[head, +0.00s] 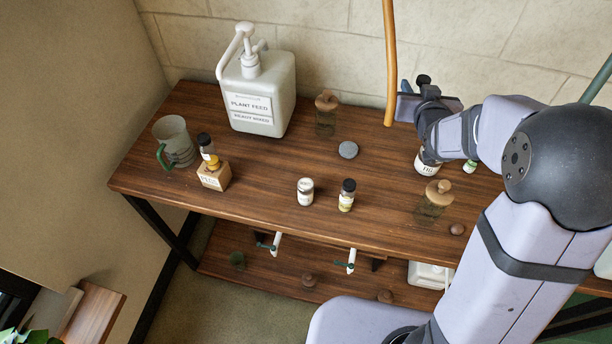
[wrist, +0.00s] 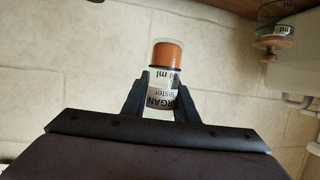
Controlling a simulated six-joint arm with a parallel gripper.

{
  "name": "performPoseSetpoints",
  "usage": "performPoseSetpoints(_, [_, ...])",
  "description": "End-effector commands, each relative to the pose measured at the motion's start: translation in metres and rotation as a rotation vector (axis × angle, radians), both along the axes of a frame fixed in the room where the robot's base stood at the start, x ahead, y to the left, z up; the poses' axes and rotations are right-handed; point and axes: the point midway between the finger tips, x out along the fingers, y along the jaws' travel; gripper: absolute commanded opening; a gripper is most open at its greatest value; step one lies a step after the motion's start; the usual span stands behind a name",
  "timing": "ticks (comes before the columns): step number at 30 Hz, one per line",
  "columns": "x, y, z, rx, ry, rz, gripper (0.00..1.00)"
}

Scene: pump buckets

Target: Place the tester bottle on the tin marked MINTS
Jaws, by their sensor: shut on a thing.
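The tester bottle (wrist: 168,54) is clear with orange-brown contents and a white label reading "ARGAN tester", inverted in the wrist view. My gripper (wrist: 160,80) is shut on it, a finger on each side. In the head view my gripper (head: 416,94) is raised over the back right of the table, and a black cap (head: 423,80) shows at it. I cannot read MINTS anywhere. A round white container (head: 427,164) with dark lettering stands below my wrist, partly hidden by my arm. A small white jar (head: 305,194) stands at the table's front middle.
A large PLANT FEED pump bottle (head: 258,100), a mug (head: 174,142) and a small bottle (head: 208,152) on a wooden block (head: 213,179) stand left. A black-capped bottle (head: 346,201) and cork-topped jars (head: 326,118) (head: 433,206) stand nearer my arm. An orange pole (head: 390,60) rises behind.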

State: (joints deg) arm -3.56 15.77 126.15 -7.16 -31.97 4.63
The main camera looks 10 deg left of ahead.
Motion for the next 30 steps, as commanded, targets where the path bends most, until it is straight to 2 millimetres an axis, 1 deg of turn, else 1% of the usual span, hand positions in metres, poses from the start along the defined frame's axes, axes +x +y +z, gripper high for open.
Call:
performPoseSetpoints(1, [-0.01, -0.009, -0.008, 0.001, 0.002, -0.021, 0.04])
performPoseSetpoints(6, [-0.036, -0.029, -0.025, 0.0, 0.002, -0.072, 0.04])
performPoseSetpoints(12, [-0.059, -0.047, -0.036, 0.001, 0.0, -0.12, 0.04])
performPoseSetpoints(15, [-0.067, -0.051, -0.04, 0.0, -0.001, -0.13, 0.04])
performPoseSetpoints(20, [-0.066, -0.031, -0.042, 0.001, 0.0, -0.05, 0.04])
performPoseSetpoints(23, [-0.068, -0.015, -0.045, 0.0, 0.001, 0.015, 0.04])
performPoseSetpoints(26, [-0.072, 0.006, -0.049, 0.001, 0.003, 0.099, 0.04])
performPoseSetpoints(29, [-0.081, 0.033, -0.054, 0.002, 0.005, 0.211, 0.04])
performPoseSetpoints(30, [-0.086, 0.047, -0.057, 0.002, 0.006, 0.269, 0.04])
